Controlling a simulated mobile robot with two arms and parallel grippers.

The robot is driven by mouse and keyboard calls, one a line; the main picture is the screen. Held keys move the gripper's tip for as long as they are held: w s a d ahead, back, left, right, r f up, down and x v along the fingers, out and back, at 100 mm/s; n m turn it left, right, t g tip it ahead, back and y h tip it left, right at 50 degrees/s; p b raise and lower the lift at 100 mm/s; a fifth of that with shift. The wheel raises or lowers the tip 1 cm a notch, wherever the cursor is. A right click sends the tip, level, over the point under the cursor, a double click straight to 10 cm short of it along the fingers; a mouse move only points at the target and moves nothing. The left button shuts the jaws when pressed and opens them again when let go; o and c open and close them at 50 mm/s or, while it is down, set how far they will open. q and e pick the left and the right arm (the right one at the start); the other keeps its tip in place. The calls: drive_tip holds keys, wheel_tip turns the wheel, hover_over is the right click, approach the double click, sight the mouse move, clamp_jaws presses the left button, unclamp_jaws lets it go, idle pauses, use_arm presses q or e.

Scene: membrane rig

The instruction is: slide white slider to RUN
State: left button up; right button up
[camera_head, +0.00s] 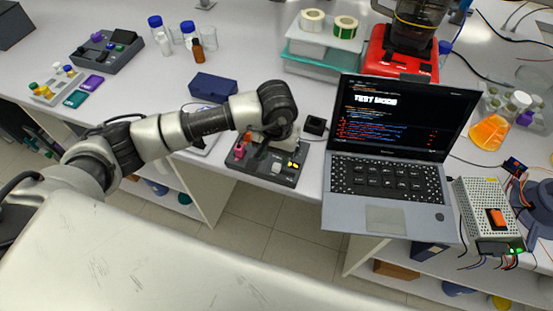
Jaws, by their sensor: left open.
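The dark grey rig panel (288,180) lies near the front edge of the bench, left of the laptop. A small white block, which looks like the white slider (277,168), stands on the panel's front middle. A pink knob (239,152) is at the panel's left and small yellow parts (293,164) are at its right. My left gripper (266,140) points down over the back of the panel, behind the white block. It is open; its fingertips are mostly hidden by my wrist. The RUN mark is too small to read. My right gripper is out of view.
An open laptop (387,180) stands close on the right, and a small black box (315,125) is just behind the panel. A dark blue box (213,87) sits behind my forearm. A metal power supply (485,205) is farther right.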

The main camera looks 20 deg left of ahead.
sight(277, 166)
use_arm(q)
drive_tip(key=shift+f+p, duration=0.5)
drive_tip(key=shift+f, duration=1.9)
drive_tip(key=shift+d, duration=0.1)
clamp_jaws()
